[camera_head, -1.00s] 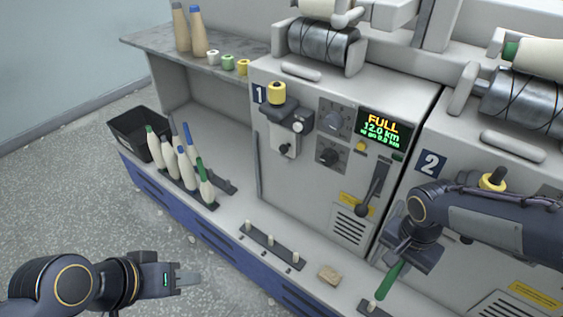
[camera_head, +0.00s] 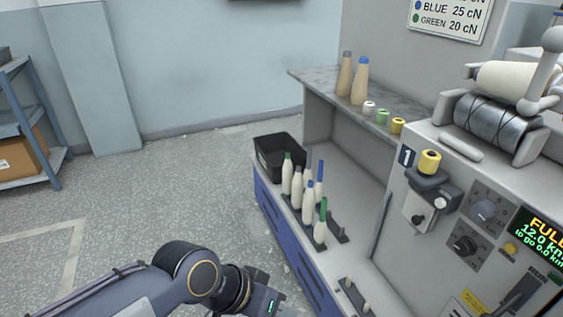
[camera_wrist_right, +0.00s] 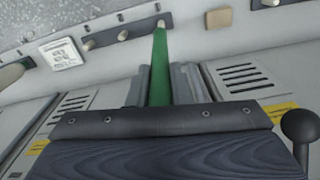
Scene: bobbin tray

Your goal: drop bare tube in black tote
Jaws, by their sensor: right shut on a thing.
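The bare green tube (camera_wrist_right: 159,55) is held between the fingers of my right gripper (camera_wrist_right: 161,84) in the right wrist view. My right gripper and this tube are outside the head view. The black tote (camera_head: 267,164) stands at the far left end of the machine's lower ledge in the head view. The part of its inside that shows looks empty. My left gripper (camera_head: 262,306) is at the bottom edge of the head view, over the floor, with its fingertips cut off by the frame.
Several wound bobbins (camera_head: 308,200) stand upright on pegs on the ledge close to the tote. A peg rail (camera_head: 352,296) lies nearer. The upper shelf (camera_head: 320,82) holds cones and small spools. A blue rack (camera_head: 20,125) stands at left, with open floor between.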

